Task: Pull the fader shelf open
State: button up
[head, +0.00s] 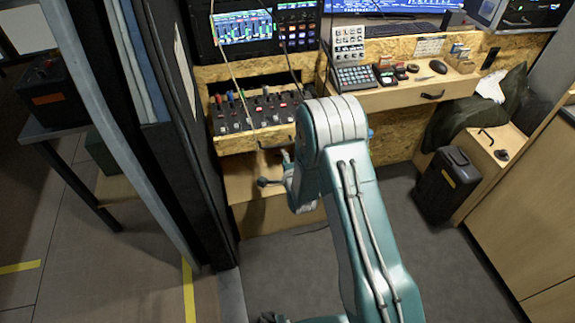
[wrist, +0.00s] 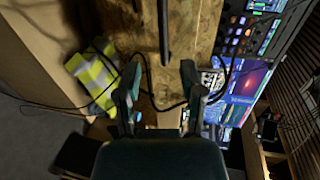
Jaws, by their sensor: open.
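The fader shelf (head: 232,143) is a chipboard shelf carrying a dark fader panel (head: 252,112), left of centre in the head view. Its chipboard front and a dark bar handle (wrist: 163,32) show in the wrist view. My gripper (head: 274,170) is open, just below and in front of the shelf front, partly hidden by my arm in the head view. In the wrist view the handle lies ahead, lined up with the gap between the open fingers (wrist: 160,72). I see nothing gripped; whether a finger touches the handle I cannot tell.
A black cable (wrist: 150,85) loops across the wrist view near the fingers. A wooden drawer (head: 400,95) with a keypad and small devices stands right of the shelf. A dark partition (head: 175,130) stands close on the left.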

jog(key=v, duration=0.3)
jog(key=shift+s, duration=0.25)
jog(key=shift+r, duration=0.1)
jog(key=s+d+r+n+g+h, duration=0.1)
jog(key=s+d+r+n+g, duration=0.2)
jog(key=r, duration=0.8)
jog(key=s+d+r+n+g+h, duration=0.15)
jog(key=s+d+r+n, duration=0.3)
jog(key=r, duration=0.65)
jog(key=s+d+r+n+g, duration=0.1)
jog(key=s+r+n, duration=0.1)
jog(key=s, duration=0.6)
jog(key=s+d+r+n+g, duration=0.1)
jog(key=s+r+n+g, duration=0.1)
jog(key=s, duration=0.7)
jog(key=s+d+r+n+g, duration=0.1)
jog(key=s+r+n, duration=0.3)
jog(key=s, duration=0.5)
jog(key=shift+d+g, duration=0.35)
jog(key=shift+g, duration=0.3)
